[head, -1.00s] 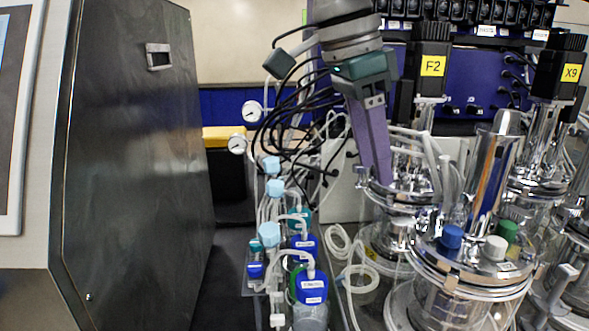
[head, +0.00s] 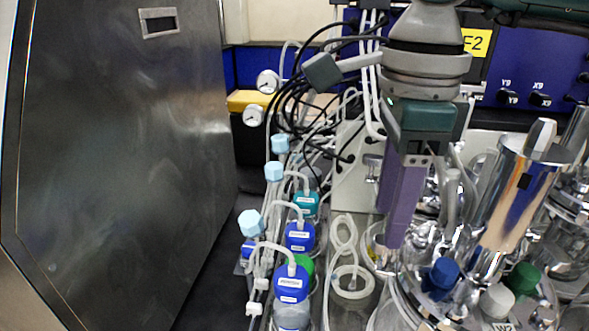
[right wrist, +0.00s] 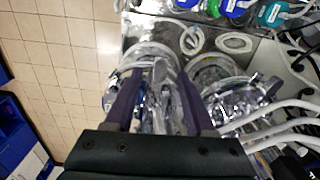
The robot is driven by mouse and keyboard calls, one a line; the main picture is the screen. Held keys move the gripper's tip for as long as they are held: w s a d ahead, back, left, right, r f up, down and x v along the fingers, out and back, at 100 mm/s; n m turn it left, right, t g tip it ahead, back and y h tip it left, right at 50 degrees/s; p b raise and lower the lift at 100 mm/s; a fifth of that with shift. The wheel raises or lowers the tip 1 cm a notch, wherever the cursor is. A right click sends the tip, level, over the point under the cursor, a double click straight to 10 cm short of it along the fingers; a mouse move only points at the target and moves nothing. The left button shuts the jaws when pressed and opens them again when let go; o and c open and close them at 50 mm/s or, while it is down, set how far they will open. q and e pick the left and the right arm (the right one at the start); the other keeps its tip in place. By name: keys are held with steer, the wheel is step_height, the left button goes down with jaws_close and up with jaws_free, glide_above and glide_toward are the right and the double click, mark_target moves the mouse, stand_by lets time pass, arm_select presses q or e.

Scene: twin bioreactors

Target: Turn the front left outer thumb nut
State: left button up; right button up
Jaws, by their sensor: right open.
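The near bioreactor's shiny metal lid (head: 418,306) is at the lower right of the head view, partly cut off by the bottom edge. It carries blue, white and green caps. I cannot pick out the front left outer thumb nut among the bright fittings. My right gripper (head: 393,240) points down with its purple fingers over the left side of the vessels, near the metal fittings. In the right wrist view the gripper (right wrist: 158,78) is open, with blurred metal and glass between and beyond its fingers. I see no contact with a nut. My left gripper is not in view.
Bottles with blue caps (head: 291,283) and a teal cap (head: 306,204) stand in a row left of the vessels, joined by tubing. Coiled clear tubing (head: 351,282) lies between. A large dark metal cabinet (head: 120,170) fills the left. Black cables (head: 290,100) hang behind.

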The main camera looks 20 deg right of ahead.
steer(key=shift+f+p, duration=0.35)
steer(key=shift+f, duration=1.3)
steer(key=shift+c, duration=0.3)
jaws_close()
